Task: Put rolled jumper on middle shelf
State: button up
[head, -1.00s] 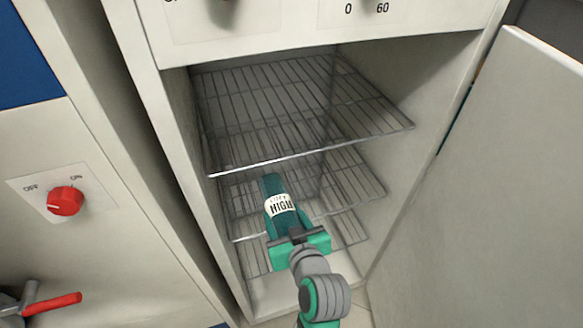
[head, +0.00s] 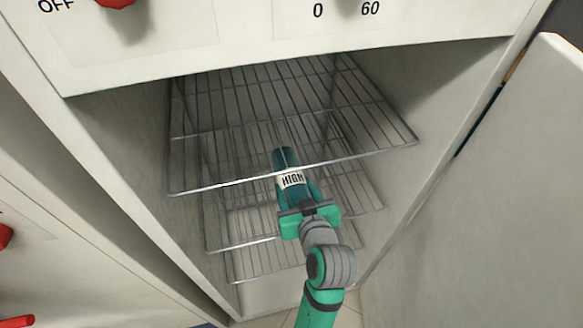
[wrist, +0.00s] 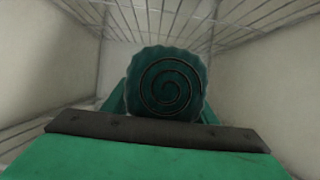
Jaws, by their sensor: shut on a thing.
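The rolled jumper (head: 287,165) is dark teal with a white band lettered "HIGH". My gripper (head: 300,195) is shut on it and holds it lengthwise, pointing into the open cabinet. In the wrist view the jumper's spiral end (wrist: 166,88) faces the camera, between the green fingers. The middle shelf (head: 235,246) is a wire rack in the cabinet, below the top rack. In the head view the jumper's far end shows around the front edge of the top rack. I cannot tell whether the jumper touches any rack.
The top wire rack (head: 207,186) is above the middle one, and a bottom rack (head: 255,276) is below. Cabinet walls stand close on both sides. The open door (head: 480,190) is at the right. The racks look empty.

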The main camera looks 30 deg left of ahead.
jog(key=w+a+f, duration=0.1)
jog(key=w, duration=0.1)
jog(key=w+a+f, duration=0.1)
jog(key=w, duration=0.1)
jog(key=w+a+f, duration=0.2)
jog(key=w, duration=0.1)
jog(key=shift+a, duration=0.1)
jog(key=w+f, duration=0.1)
jog(key=w+a+f, duration=0.1)
jog(key=f, duration=0.1)
jog(key=w+a+f, duration=0.1)
jog(key=shift+w+f, duration=0.15)
jog(key=shift+f, duration=0.05)
jog(key=shift+w+a+f, duration=0.2)
jog(key=shift+w+f, duration=0.25)
jog(key=shift+f, duration=1.55)
jog(key=shift+f, duration=0.15)
jog(key=o, duration=1.5)
